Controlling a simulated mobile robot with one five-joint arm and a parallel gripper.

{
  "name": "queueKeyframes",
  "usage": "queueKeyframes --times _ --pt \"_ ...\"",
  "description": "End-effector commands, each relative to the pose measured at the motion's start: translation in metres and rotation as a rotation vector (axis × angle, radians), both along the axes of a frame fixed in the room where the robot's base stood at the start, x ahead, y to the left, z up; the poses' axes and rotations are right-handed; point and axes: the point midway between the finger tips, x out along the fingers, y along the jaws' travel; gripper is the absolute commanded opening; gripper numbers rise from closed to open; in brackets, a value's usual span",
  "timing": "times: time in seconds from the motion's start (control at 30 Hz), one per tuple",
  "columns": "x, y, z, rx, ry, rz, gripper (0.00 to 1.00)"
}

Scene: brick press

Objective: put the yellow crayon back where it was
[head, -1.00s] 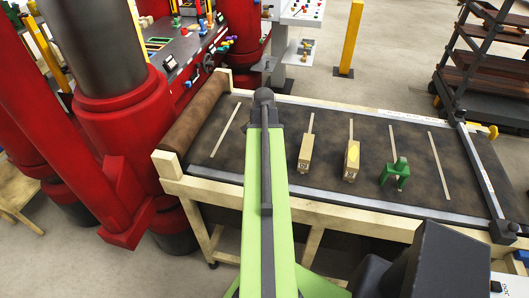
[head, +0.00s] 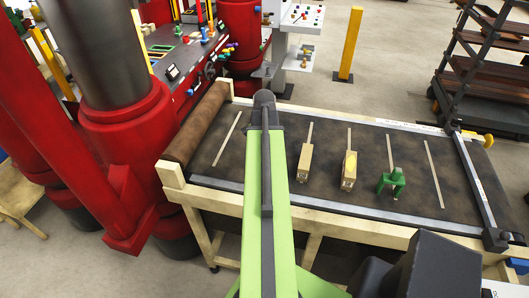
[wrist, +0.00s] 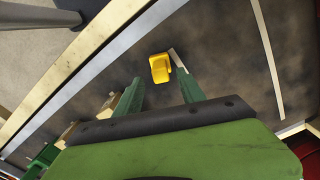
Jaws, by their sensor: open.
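A short yellow piece (wrist: 160,67), apparently the crayon, sits on the dark bed at the end of a pale stripe, in the wrist view. My gripper (wrist: 158,80) is open, with one green finger on each side of the yellow piece near the tips. I cannot tell whether either finger touches it. In the head view my green arm hides both the gripper and this piece.
The dark bed (head: 250,160) has several pale stripes. A plain wooden block (head: 304,162), a wooden block with a yellow patch (head: 348,170) and a green piece (head: 391,182) stand to the right of my arm. A brown roller (head: 196,128) and red press are at left.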

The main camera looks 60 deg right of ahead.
Motion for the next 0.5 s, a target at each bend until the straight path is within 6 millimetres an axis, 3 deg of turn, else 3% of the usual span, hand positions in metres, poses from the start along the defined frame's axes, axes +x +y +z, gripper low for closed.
queueKeyframes --times 0.03,0.2,0.33,0.5 --pt "0.000 0.000 0.024 0.000 0.000 0.000 0.47" --pt "0.000 0.000 0.060 0.000 0.000 0.000 0.47" --pt "0.000 0.000 0.074 0.000 0.000 0.000 0.47" --pt "0.000 0.000 0.074 0.000 0.000 0.000 0.47"
